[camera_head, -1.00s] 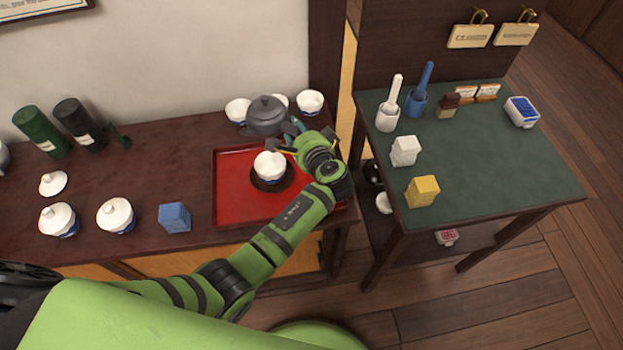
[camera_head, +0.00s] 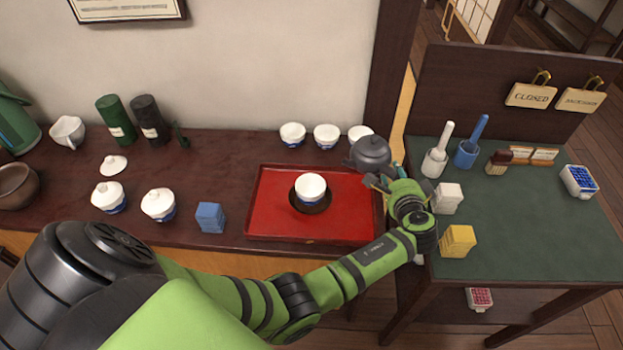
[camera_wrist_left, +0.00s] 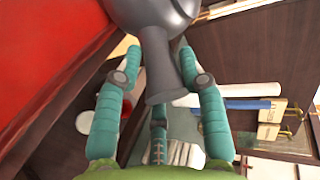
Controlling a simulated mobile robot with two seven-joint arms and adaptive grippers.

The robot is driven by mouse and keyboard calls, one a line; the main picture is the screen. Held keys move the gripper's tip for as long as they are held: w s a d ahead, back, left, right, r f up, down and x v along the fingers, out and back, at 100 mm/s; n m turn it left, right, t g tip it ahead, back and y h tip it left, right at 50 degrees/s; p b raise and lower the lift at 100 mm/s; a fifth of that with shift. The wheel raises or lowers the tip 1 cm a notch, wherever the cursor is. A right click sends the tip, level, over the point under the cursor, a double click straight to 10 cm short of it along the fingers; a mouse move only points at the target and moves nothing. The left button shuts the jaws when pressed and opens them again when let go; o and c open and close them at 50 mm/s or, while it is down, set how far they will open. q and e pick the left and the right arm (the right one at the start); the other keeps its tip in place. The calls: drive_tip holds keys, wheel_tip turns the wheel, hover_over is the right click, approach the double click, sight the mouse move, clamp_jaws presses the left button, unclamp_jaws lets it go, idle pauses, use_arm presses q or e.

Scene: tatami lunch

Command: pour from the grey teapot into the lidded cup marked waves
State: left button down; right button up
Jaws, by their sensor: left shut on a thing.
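The grey teapot (camera_head: 371,154) is above the back right corner of the red tray. My left gripper (camera_head: 385,183) is shut on its handle; in the left wrist view the grey handle (camera_wrist_left: 163,75) sits between the teal fingers (camera_wrist_left: 160,85). Two white lidded cups with blue patterns, one at far left (camera_head: 109,197) and one beside it (camera_head: 158,205), stand on the dark counter. Their patterns are too small to tell which bears waves. A white cup (camera_head: 311,187) without a lid stands on a dark saucer on the red tray (camera_head: 268,215). My right gripper is out of view.
A loose white lid (camera_head: 114,165) lies behind the lidded cups. A blue block (camera_head: 210,217) stands between them and the tray. Several white cups (camera_head: 292,135) line the wall. Green (camera_head: 116,118) and black (camera_head: 150,120) canisters stand back left. The green-topped side table (camera_head: 540,220) is close right.

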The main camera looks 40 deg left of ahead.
use_arm(q)
drive_tip(key=shift+s+a+f+n+t+b, duration=0.1)
drive_tip(key=shift+s+a+n+t+b, duration=0.2)
drive_tip(key=shift+s+n+t+b, duration=0.45)
drive_tip(key=shift+s+a+r+t+b, duration=0.25)
drive_tip(key=shift+s+r+t+b, duration=0.1)
drive_tip(key=shift+s+r, duration=0.15)
drive_tip(key=s+r, duration=0.1)
drive_tip(key=s+a+n+t+b, duration=0.1)
drive_tip(key=s+r+n+b, duration=0.1)
drive_tip(key=shift+s+a+r+y, duration=0.25)
drive_tip(key=shift+s+r+y, duration=0.05)
drive_tip(key=shift+s+a+r+n+t, duration=0.1)
drive_tip(key=shift+s+r+n+t, duration=0.15)
drive_tip(key=shift+t, duration=0.05)
drive_tip(key=shift+w+r+n+b, duration=0.3)
drive_tip(key=shift+r+n, duration=0.1)
drive_tip(key=shift+r, duration=0.25)
idle(0.9)
drive_tip(key=shift+s+r+t, duration=0.1)
drive_tip(key=shift+r+t, duration=0.1)
drive_tip(key=shift+t, duration=0.1)
drive_tip(key=shift+s, duration=0.1)
idle(0.7)
